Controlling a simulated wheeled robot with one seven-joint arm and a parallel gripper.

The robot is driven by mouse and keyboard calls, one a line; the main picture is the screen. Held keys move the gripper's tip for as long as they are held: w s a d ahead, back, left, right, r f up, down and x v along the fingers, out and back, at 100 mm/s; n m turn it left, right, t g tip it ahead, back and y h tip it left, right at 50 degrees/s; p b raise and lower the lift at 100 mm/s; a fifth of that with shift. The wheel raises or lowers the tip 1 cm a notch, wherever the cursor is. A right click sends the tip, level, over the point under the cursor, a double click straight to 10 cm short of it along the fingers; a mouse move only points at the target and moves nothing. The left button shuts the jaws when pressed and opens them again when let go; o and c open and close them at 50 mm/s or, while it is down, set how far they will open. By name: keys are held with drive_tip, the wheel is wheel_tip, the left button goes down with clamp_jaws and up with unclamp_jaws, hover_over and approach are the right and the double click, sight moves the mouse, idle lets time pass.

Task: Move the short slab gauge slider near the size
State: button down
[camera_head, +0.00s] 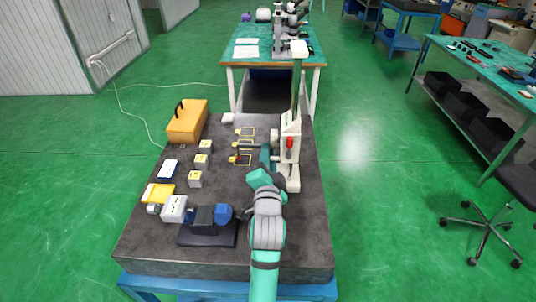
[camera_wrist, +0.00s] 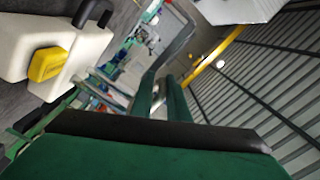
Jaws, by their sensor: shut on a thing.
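The slab gauge (camera_head: 291,165) stands on the right of the dark slab, a white upright body with a tall column above it. A red part (camera_head: 290,143) shows on its front; I take it as part of the slider, though the label is too small to read. My gripper (camera_head: 265,150) is low over the slab, just left of the gauge. In the wrist view my gripper's two dark green fingers (camera_wrist: 163,97) stand close together. The exact contact with the slider is hidden.
Several yellow marked spots (camera_head: 245,131) lie left of my gripper. A white block with a yellow patch (camera_wrist: 48,63) fills the wrist view's upper left.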

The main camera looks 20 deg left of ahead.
drive_tip(key=shift+r, duration=0.25)
drive_tip(key=c, duration=1.8)
unclamp_jaws()
drive_tip(key=shift+c, duration=0.2)
drive_tip(key=v, duration=1.1)
drive_tip(key=shift+a, duration=0.15)
